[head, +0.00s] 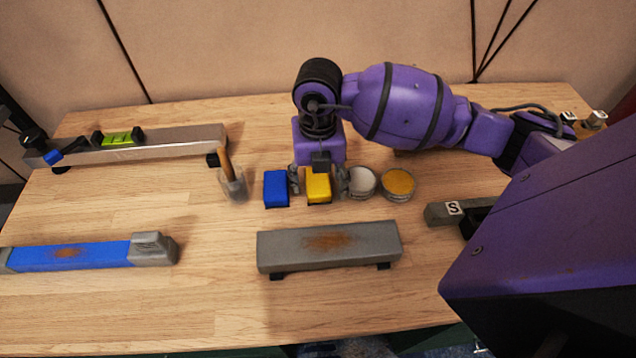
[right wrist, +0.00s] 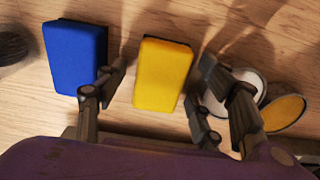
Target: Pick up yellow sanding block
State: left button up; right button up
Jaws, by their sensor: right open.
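The yellow sanding block (head: 318,188) lies on the wooden table near the middle, between a blue block (head: 276,188) and a pale round tin (head: 362,182) in the head view. My right gripper (head: 319,182) reaches down over it from behind, with one finger on each side. In the right wrist view the yellow sanding block (right wrist: 163,74) sits between the spread fingers of the right gripper (right wrist: 160,84), with visible gaps on both sides. The gripper is open and empty. My left gripper is in neither view.
The blue block (right wrist: 74,56) is close to the left finger. The pale tin (right wrist: 246,84) and a yellow-topped tin (head: 398,184) stand close on the right. A cup with a brush (head: 234,186) stands left. A grey bar (head: 329,246) lies in front.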

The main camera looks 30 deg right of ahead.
aim_at(317, 181)
jog(key=c, duration=1.2)
jog(key=shift+r, duration=0.1)
jog(key=shift+r, duration=0.2)
jog(key=r, duration=0.3)
jog(key=shift+a, duration=0.2)
jog(key=s+a+r, duration=0.2)
jog(key=a+r, duration=0.1)
jog(key=a, duration=0.1)
jog(key=s+a+r, duration=0.1)
jog(key=a+r, duration=0.2)
jog(key=a, duration=0.1)
jog(key=s+a+r, duration=0.2)
jog(key=a+r, duration=0.1)
jog(key=a, duration=0.1)
jog(key=shift+s+a+r+p, duration=0.25)
jog(key=shift+s+r+p, duration=0.05)
